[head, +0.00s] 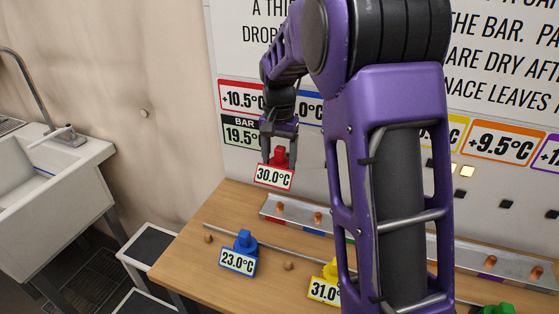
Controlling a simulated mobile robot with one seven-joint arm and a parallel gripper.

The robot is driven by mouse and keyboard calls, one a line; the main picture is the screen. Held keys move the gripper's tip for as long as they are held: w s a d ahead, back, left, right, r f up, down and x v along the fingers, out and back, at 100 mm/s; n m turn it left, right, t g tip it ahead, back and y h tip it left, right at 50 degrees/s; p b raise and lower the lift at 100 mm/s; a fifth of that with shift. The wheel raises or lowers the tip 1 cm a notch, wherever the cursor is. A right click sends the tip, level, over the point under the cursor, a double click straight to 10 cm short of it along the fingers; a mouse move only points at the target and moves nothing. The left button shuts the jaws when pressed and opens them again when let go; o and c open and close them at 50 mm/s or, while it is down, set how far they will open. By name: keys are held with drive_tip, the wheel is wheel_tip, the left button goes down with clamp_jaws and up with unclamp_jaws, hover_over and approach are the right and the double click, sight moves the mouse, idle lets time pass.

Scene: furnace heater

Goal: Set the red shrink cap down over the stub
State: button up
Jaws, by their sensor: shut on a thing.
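My gripper (279,146) is shut on the red shrink cap (280,156), which carries a white, red-edged tag (274,177) reading 30.0°C. The cap is held in the air above the back left of the table, near the wall. Below it lies a pale metal bar (345,238) with several copper stubs. One stub (281,207) is at the bar's left end, and another stub (318,218) is just right of it. More stubs (491,260) show toward the right end. Both of these left stubs are uncovered. My arm hides the middle of the bar.
A blue cap (244,242) tagged 23.0°C and a yellow cap (330,271) tagged 31.0°C stand on the wooden table (200,270), in front of a thin rod (270,244). A green cap (496,309) shows at the bottom right. A sink (60,165) is left.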

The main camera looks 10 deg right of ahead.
sight(279, 149)
wheel_tip(279, 149, down, 12)
drive_tip(key=b, duration=0.7)
drive_tip(key=shift+f, duration=0.25)
drive_tip(key=o, duration=1.4)
wheel_tip(279, 149, up, 18)
drive_tip(key=shift+f+p, duration=0.25)
drive_tip(key=shift+p, duration=1)
